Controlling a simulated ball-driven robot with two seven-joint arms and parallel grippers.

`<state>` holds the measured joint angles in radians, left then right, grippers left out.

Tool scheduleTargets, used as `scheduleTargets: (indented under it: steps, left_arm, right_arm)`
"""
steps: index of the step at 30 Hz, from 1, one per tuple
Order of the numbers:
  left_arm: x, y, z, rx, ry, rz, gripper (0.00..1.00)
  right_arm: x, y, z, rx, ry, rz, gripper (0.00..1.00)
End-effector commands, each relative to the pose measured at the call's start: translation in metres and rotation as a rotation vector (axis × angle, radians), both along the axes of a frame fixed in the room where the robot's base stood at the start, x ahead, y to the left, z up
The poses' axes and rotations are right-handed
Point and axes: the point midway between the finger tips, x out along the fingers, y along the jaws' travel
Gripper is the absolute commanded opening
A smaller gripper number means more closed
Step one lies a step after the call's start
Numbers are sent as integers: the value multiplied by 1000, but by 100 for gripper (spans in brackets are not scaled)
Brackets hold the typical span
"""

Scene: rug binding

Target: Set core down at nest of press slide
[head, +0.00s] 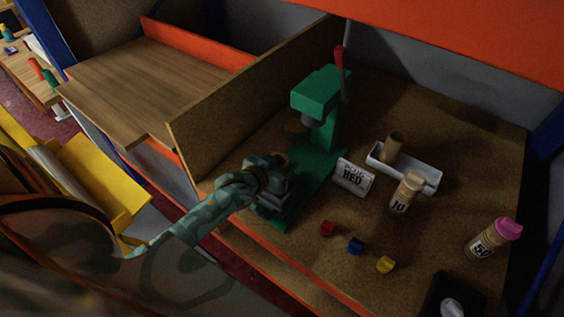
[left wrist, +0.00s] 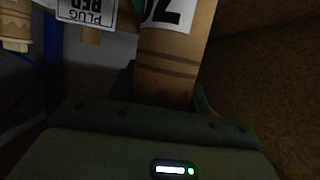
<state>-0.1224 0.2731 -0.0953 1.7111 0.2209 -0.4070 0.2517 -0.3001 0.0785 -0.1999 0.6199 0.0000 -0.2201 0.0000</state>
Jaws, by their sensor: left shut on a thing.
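The core (left wrist: 180,65) is a brown cardboard tube with dark bands and a white numbered label, partly cut off in the left wrist view. My left gripper (left wrist: 165,100) is shut on its near end. In the head view my left gripper (head: 268,178) is at the front of the green press (head: 318,95), by the grey press slide (head: 276,199) low at its base. The gripper and arm largely hide the core and the nest there, so I cannot tell whether the core touches the nest. My right gripper is not in view.
A "PLUG RED" sign (head: 353,177) stands right of the press. Behind it a white tray (head: 425,178) holds a brown tube (head: 393,147). Red (head: 327,228), blue (head: 356,246) and yellow (head: 385,264) plugs lie in front.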

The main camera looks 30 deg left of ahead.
Motion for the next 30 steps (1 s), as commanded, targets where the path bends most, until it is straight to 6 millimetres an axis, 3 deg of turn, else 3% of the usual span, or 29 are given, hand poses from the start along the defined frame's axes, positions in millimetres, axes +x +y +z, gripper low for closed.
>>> scheduleTargets:
  steps: [2,3,5,17,30]
  left_arm:
    - [0,0,-2,0,0,0,12]
    - [0,0,-3,0,0,0,54]
    - [0,0,-2,0,0,0,70]
    - [-8,0,3,0,2,0,70]
    - [-94,7,40,-1,2,-1,70]
  right_arm:
    - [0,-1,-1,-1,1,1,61]
    - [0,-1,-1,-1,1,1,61]
    - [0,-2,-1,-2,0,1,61]
    - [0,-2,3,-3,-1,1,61]
    - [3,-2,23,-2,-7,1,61]
